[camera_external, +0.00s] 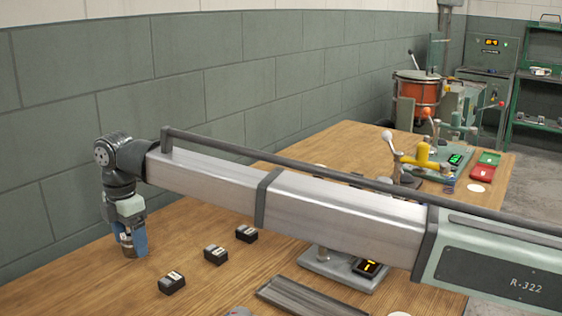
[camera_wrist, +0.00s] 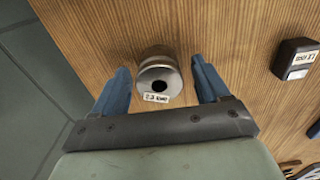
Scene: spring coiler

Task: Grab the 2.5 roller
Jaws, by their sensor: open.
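A grey metal roller (camera_wrist: 158,77) with a dark round hole in its end shows in the wrist view, standing on the wooden table. Its small white label (camera_wrist: 157,98) appears upside down and is hard to read. My gripper (camera_wrist: 160,66) is open, with one blue finger on each side of the roller. A gap shows on both sides, so the fingers look apart from it. In the external view my gripper (camera_external: 133,248) points down at the table's left part, and the roller is hidden there by the fingers.
Black labelled blocks stand right of my gripper: a near one (camera_external: 172,283), a middle one (camera_external: 215,255) and a far one (camera_external: 246,234). A device with a lit display (camera_external: 370,267) and a dark tray (camera_external: 310,300) lie further right. A grey block wall (camera_external: 60,150) runs behind.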

